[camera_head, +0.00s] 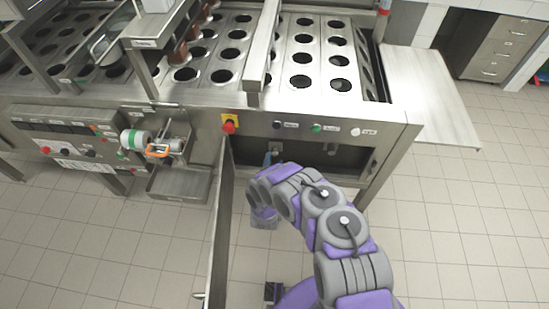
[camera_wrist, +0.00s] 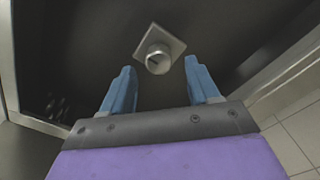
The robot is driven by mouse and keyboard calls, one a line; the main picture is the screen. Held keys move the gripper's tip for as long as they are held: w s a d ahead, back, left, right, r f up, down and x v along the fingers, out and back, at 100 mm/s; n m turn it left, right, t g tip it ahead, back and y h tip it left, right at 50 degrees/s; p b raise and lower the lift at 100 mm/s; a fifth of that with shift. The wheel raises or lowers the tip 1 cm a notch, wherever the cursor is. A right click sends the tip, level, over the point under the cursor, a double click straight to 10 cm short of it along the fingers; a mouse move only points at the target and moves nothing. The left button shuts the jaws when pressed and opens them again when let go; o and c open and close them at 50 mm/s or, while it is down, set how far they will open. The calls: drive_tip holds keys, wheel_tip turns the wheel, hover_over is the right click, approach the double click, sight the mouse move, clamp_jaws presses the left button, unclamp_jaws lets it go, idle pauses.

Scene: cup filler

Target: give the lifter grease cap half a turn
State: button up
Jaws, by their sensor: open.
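In the wrist view, a small round metal cap (camera_wrist: 158,60) with a dark mark on its face sits on a square light plate against a dark panel. It looks like the lifter grease cap. My gripper (camera_wrist: 163,78) is open, with its two blue fingers apart and pointing toward the cap. Nothing is held.
An open cabinet door (camera_head: 220,220) stands just left of my arm. The machine's front panel (camera_head: 300,128) with several buttons is above the opening. A metal tray (camera_head: 180,184) hangs further left. A side table (camera_head: 430,90) juts out right.

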sight(275, 154)
drive_tip(key=shift+w+b, duration=0.4)
drive_tip(key=shift+w, duration=1.35)
drive_tip(key=shift+c, duration=0.2)
drive_tip(key=c, duration=1)
